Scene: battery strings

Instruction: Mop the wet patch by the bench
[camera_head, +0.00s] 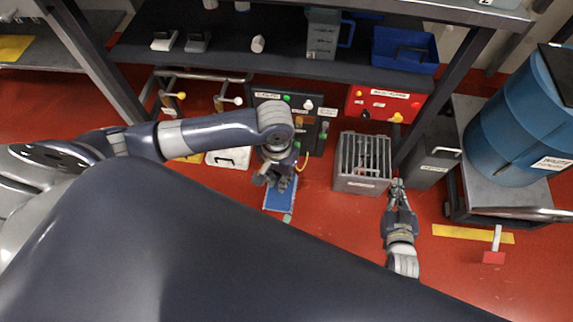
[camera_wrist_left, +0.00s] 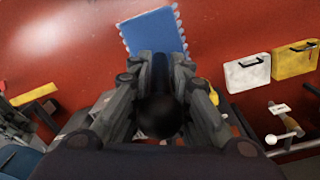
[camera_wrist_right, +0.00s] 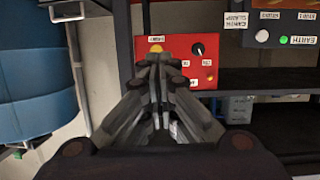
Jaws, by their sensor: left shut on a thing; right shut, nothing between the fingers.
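My left gripper (camera_head: 277,182) is shut low over the red floor in front of the bench (camera_head: 200,60). A flat blue pad with a pale, scalloped edge (camera_head: 280,196) lies on the floor just below it. In the left wrist view the pad (camera_wrist_left: 155,32) shows just beyond the shut fingers (camera_wrist_left: 160,75). What the fingers grip is dark and mostly hidden between them. My right gripper (camera_head: 398,185) is shut and empty beside the grey slotted crate. In the right wrist view its closed fingers (camera_wrist_right: 158,65) face a red panel box (camera_wrist_right: 180,45). I cannot make out a wet patch.
The grey slotted crate (camera_head: 362,185) and a dark bin (camera_head: 432,155) stand near my right gripper. A blue drum (camera_head: 520,120) sits on a low stand at right. White (camera_head: 228,158) and yellow cases are at left.

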